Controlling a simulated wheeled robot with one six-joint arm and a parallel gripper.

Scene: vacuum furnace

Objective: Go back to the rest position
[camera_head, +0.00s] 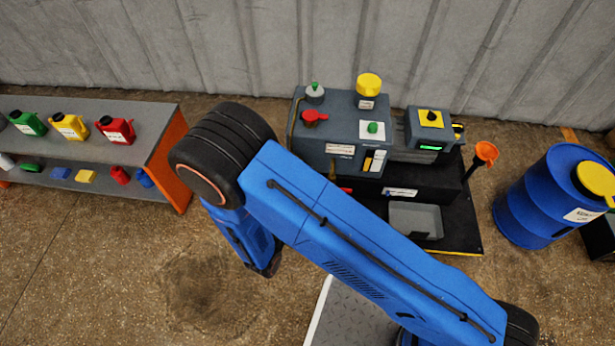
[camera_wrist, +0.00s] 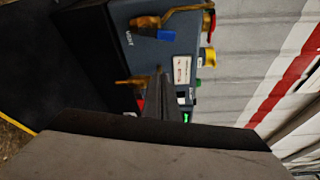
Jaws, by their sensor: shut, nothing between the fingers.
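My gripper (camera_wrist: 160,82) shows in the wrist view as dark fingers closed together, with nothing between them. They point toward the side of the grey vacuum furnace (camera_wrist: 168,52), where brass pipes (camera_wrist: 180,14) and a blue part (camera_wrist: 166,35) show. A gap to the furnace cannot be judged. In the head view the furnace (camera_head: 338,130) stands by the wall, with a red handle (camera_head: 314,117), a green button (camera_head: 373,127) and a yellow-topped unit on top. My blue arm crosses the middle of that view and hides part of the furnace's lower front; the fingers cannot be made out there.
A shelf (camera_head: 150,112) with green, yellow and red canisters stands at the left. A blue drum (camera_head: 540,205) with a yellow cap stands at the right. A grey tray (camera_head: 416,220) sits on the furnace's black base. An orange-topped post (camera_head: 485,153) rises beside it. Floor at the lower left is clear.

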